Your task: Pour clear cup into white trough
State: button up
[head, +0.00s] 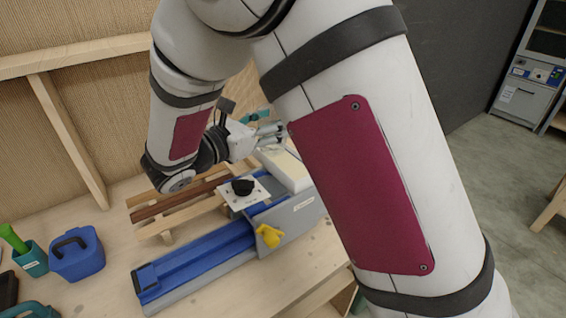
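My gripper (270,132) is above the far end of the blue bench device, pointing right. Its fingertips are partly hidden by my own arm link, and I cannot tell whether it is open or shut. No clear cup can be made out; the area past the fingertips is covered by my arm. A pale, box-like white piece (292,178), possibly the white trough, sits just below and right of my gripper, at the back of the device. My arm covers part of its right side, and its inside cannot be made out.
The blue and grey device (195,262) with a yellow knob (268,236) lies on the wooden bench (110,295). A black knob (242,186) sits on a white plate. Wooden slats (160,212) lie behind. A blue box (76,256) and teal cup (32,262) stand left.

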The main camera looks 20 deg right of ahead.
jog(key=shift+f+n+h, duration=0.15)
jog(key=shift+n+h, duration=0.15)
jog(key=shift+n, duration=0.2)
jog(key=shift+r+p, duration=1.35)
jog(key=shift+r, duration=1.15)
